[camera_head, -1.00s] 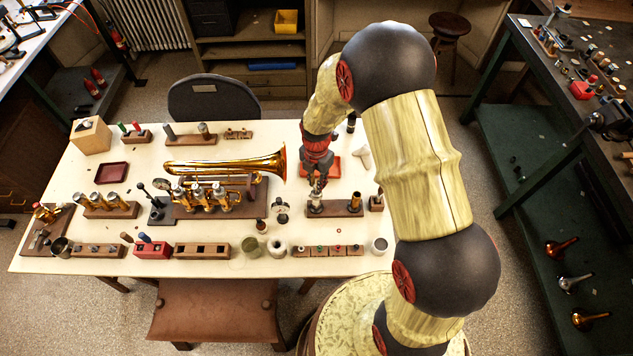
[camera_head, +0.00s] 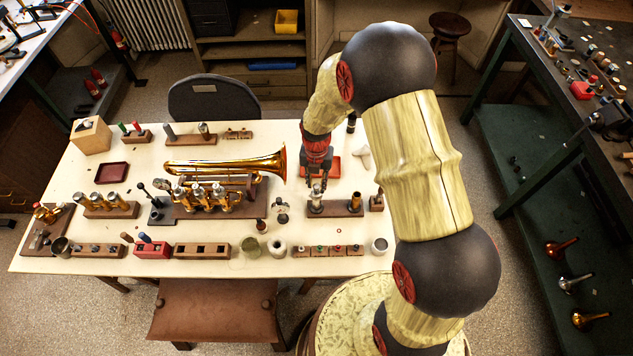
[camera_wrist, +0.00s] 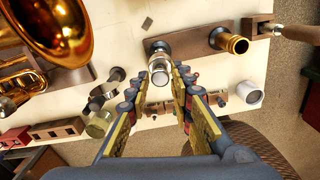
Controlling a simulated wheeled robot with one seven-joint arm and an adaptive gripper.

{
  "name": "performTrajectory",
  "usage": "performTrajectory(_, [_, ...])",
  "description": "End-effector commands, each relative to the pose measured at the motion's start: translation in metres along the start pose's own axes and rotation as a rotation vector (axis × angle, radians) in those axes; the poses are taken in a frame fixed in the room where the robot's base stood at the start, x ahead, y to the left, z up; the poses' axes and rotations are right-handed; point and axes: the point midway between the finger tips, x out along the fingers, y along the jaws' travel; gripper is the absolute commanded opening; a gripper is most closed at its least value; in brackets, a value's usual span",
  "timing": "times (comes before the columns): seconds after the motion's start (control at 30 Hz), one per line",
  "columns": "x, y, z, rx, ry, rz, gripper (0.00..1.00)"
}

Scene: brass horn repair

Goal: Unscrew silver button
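A silver valve piece (camera_head: 316,201) stands upright at the left end of a dark wooden block (camera_head: 336,210), right of the brass horn. In the wrist view, its round silver top (camera_wrist: 159,70), seemingly the button, faces the camera. My gripper (camera_head: 315,186) is just above it, pointing down. In the wrist view my gripper (camera_wrist: 160,76) is open, with one finger on each side of the silver top and gaps visible. I cannot tell whether the fingertips reach down to its level. Nothing is held. A brass piece (camera_wrist: 229,41) stands at the block's other end.
The brass horn (camera_head: 225,165) lies left of my gripper. A small block with a handled tool (camera_wrist: 262,28) is to the right. A wooden rack (camera_head: 327,251), a white ring (camera_head: 277,247) and a white cup (camera_head: 379,245) stand near the front edge.

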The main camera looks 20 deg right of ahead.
Motion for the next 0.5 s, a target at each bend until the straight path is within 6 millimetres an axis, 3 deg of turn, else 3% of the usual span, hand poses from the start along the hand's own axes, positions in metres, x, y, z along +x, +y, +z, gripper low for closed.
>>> performTrajectory(0.23, [0.0001, 0.0000, -0.0001, 0.001, 0.000, 0.000, 0.38])
performTrajectory(0.5, [-0.0002, 0.0000, -0.0001, 0.001, 0.000, 0.000, 0.38])
